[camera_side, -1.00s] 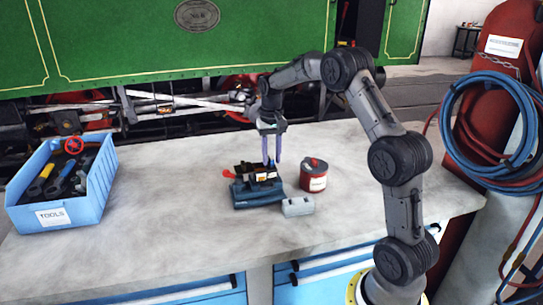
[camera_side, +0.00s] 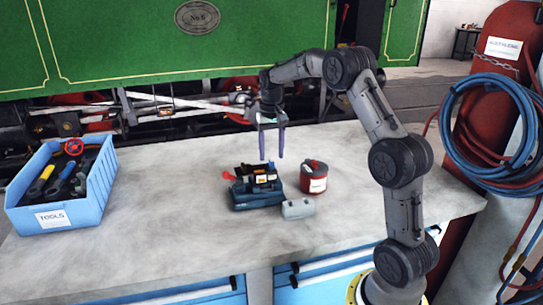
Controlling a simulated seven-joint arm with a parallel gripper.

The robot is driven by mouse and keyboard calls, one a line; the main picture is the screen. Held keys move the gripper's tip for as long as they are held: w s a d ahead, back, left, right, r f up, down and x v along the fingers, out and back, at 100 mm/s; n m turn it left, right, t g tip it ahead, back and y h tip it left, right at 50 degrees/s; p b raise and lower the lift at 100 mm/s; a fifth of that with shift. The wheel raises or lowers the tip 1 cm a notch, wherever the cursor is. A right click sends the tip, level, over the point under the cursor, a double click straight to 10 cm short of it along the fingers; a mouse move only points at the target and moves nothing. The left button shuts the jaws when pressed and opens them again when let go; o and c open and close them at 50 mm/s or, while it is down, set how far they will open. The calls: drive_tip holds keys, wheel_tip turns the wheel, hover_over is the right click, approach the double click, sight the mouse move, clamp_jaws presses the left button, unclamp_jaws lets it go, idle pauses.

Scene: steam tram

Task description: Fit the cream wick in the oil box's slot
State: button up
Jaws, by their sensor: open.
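A small black box (camera_side: 244,171), which looks like the oil box, sits on a dark blue vise-like base (camera_side: 252,198) in the middle of the bench. Small pale and orange patches show on the box's top and side. I cannot tell the cream wick or the slot apart from these at this size. My gripper (camera_side: 271,158) points down just above the box. Its two purple fingers are spread apart with nothing between them.
A red tin (camera_side: 314,180) with a pale label stands right of the box. A grey block (camera_side: 298,208) lies in front of it. A blue tool bin (camera_side: 95,198) stands at the left. The workbench (camera_side: 160,240) is clear between bin and box.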

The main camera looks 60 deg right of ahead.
drive_tip(key=shift+r, duration=2.35)
drive_tip(key=shift+a, duration=0.1)
drive_tip(key=s+a+r+n+t, duration=0.2)
drive_tip(key=a+r, duration=0.8)
drive_tip(key=s+a+r+n+t, duration=0.2)
drive_tip(key=s+a+r, duration=0.2)
drive_tip(key=s+a, duration=0.4)
drive_tip(key=s+a+f+n, duration=0.2)
drive_tip(key=s+a+f, duration=0.1)
drive_tip(key=s+f, duration=0.2)
drive_tip(key=s+a+f+n+t, duration=0.1)
drive_tip(key=s+a+f+n, duration=0.2)
drive_tip(key=s, duration=0.7)
wheel_tip(320, 180, down, 2)
drive_tip(key=shift+s+a+f+t, duration=0.2)
drive_tip(key=shift+s+f+t, duration=0.05)
drive_tip(key=shift+s+t, duration=0.05)
